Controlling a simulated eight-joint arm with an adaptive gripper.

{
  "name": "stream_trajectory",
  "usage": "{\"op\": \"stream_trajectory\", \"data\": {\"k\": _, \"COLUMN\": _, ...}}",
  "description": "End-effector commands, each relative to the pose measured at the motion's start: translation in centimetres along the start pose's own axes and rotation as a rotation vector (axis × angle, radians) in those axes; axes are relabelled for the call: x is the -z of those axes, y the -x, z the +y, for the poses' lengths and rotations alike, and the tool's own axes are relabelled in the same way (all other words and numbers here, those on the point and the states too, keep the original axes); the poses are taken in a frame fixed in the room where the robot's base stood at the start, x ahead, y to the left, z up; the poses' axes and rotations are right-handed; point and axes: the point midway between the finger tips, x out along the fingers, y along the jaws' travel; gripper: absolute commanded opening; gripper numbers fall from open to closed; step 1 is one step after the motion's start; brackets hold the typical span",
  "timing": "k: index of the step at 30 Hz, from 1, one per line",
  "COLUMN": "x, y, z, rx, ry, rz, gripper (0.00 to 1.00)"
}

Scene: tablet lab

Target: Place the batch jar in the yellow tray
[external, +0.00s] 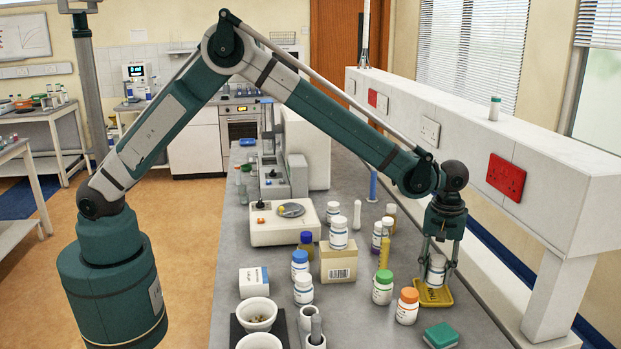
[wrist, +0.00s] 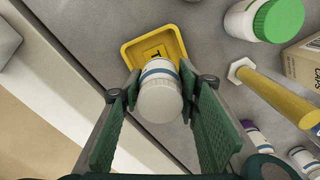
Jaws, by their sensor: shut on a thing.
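The batch jar appears to be the white jar with a blue-banded label (external: 436,272) at the right of the bench in the external view. My gripper (external: 437,263) points down and is shut on it, one finger on each side. The jar (wrist: 160,94) also shows between the fingers in the wrist view. The yellow tray (external: 445,299) lies on the bench directly below the jar. In the wrist view the jar covers the near part of the tray (wrist: 182,45). I cannot tell whether the jar's base touches the tray floor.
A green-capped jar (external: 382,287) and an orange-capped jar (external: 407,306) stand just left of the tray. A yellow cylinder (wrist: 275,95) shows right of my gripper. A green box (external: 441,336) lies in front. The white raised ledge (external: 470,145) runs along the right.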

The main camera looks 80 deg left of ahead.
Motion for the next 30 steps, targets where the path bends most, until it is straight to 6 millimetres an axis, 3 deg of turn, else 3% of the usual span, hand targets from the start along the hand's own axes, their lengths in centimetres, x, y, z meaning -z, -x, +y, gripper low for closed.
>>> {"op": "stream_trajectory", "data": {"k": 12, "x": 0.0, "y": -3.5, "z": 0.0, "rx": 0.000, "ry": 0.000, "rz": 0.000, "gripper": 0.19}}
{"op": "stream_trajectory", "data": {"k": 27, "x": 0.0, "y": -4.1, "z": 0.0, "rx": 0.000, "ry": 0.000, "rz": 0.000, "gripper": 0.19}}
{"op": "stream_trajectory", "data": {"k": 28, "x": 0.0, "y": -4.1, "z": 0.0, "rx": 0.000, "ry": 0.000, "rz": 0.000, "gripper": 0.35}}
{"op": "stream_trajectory", "data": {"k": 30, "x": 0.0, "y": -4.0, "z": 0.0, "rx": 0.000, "ry": 0.000, "rz": 0.000, "gripper": 0.44}}
